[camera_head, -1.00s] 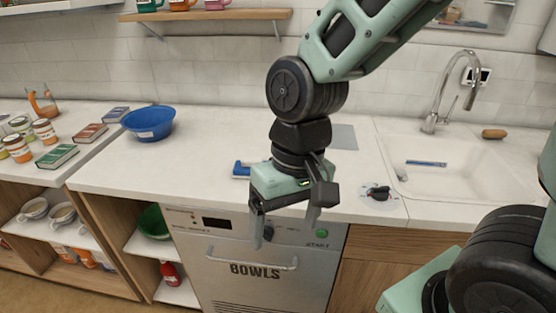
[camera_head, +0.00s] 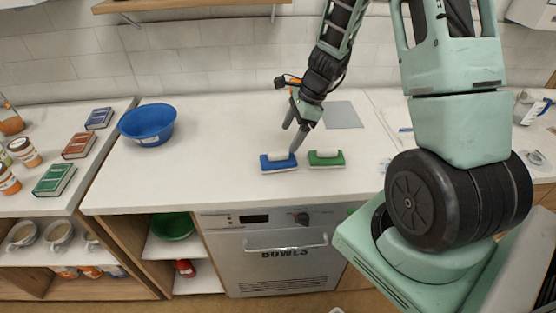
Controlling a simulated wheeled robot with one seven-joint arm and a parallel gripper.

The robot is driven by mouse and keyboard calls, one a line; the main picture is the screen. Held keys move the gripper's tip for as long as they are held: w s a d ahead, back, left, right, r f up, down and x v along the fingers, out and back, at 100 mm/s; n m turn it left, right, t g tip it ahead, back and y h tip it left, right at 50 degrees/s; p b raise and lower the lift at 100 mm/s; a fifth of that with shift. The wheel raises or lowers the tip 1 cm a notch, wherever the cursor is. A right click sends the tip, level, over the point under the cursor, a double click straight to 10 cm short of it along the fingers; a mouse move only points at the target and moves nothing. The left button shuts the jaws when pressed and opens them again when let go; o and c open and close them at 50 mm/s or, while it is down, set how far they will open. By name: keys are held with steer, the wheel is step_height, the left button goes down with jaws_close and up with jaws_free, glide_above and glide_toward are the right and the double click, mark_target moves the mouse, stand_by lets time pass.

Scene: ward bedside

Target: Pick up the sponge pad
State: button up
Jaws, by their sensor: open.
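Whether a fingertip touches the blue pad is not clear.
A blue bowl (camera_head: 148,124) stands on the counter to the left. A grey flat plate (camera_head: 342,115) lies behind the pads. Books and jars stand on the left counter. My arm hides much of the sink side. The counter between bowl and pads is clear.

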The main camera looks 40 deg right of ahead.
mark_target(278, 152)
steer(key=x, duration=0.4)
steer(key=shift+w+a+f, duration=0.1)
steer(key=shift+a+f, duration=0.1)
steer(key=shift+f, duration=0.1)
steer(key=shift+a+p+x, duration=0.15)
steer(key=shift+x, duration=1.2)
steer(key=shift+a+p+x, duration=0.15)
steer(key=shift+x, duration=1.15)
steer(key=shift+w+r, duration=0.15)
steer(key=c, duration=1.1)
